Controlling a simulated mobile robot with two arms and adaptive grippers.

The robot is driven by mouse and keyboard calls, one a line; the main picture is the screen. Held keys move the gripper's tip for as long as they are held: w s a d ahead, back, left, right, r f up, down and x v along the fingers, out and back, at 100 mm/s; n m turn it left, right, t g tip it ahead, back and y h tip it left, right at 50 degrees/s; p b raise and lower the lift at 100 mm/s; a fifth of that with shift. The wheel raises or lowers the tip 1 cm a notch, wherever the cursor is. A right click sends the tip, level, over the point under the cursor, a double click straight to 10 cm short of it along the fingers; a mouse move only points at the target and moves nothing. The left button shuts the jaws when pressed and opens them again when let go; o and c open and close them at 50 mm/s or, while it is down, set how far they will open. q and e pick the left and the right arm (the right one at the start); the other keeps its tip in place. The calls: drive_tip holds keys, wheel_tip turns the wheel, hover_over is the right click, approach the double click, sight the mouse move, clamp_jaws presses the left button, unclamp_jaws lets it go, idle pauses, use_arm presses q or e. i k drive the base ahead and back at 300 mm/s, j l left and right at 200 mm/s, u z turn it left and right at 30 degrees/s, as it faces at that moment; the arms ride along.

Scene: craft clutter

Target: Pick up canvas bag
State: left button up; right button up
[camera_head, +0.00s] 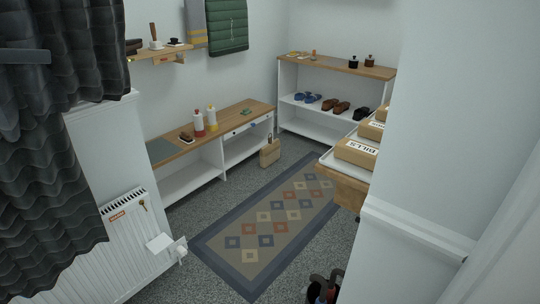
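A small tan bag (270,156), which looks like the canvas bag, stands upright on the grey floor. It is beside the right end of the low wooden-topped bench (160,150), near the far end of the patterned rug. A darker handle or strap rises above its top.
A patterned rug (222,243) covers the middle floor, which is clear. Parcels (357,152) lie on a tray shelf at right. A shoe shelf (335,66) stands behind. Dark curtain (50,170) and radiator (125,240) are at left.

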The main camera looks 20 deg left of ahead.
sight(270, 153)
drive_tip(key=u, duration=0.45)
drive_tip(key=j+u, duration=0.1)
drive_tip(key=u, duration=0.35)
drive_tip(key=i+u, duration=0.1)
drive_tip(key=u, duration=0.85)
drive_tip(key=i+u, duration=0.1)
drive_tip(key=u, duration=0.8)
drive_tip(key=i+u, duration=0.1)
drive_tip(key=u, duration=0.35)
drive_tip(key=i+l+u, duration=0.1)
drive_tip(key=u, duration=0.4)
drive_tip(key=l+u, duration=0.3)
drive_tip(key=u, duration=0.2)
drive_tip(key=i+l+z, duration=0.1)
drive_tip(key=l+z, duration=0.25)
drive_tip(key=l, duration=1.4)
drive_tip(key=k+l+z, duration=0.2)
drive_tip(key=l, duration=0.7)
drive_tip(key=l+z, duration=0.25)
drive_tip(key=l, duration=0.6)
drive_tip(key=i+l+z, duration=0.2)
drive_tip(key=l, duration=0.65)
drive_tip(key=l+z, duration=0.25)
drive_tip(key=l, duration=0.65)
drive_tip(key=l+z, duration=0.1)
drive_tip(key=l, duration=0.95)
drive_tip(key=i+l, duration=0.1)
drive_tip(key=l, duration=0.95)
drive_tip(key=k+z, duration=0.05)
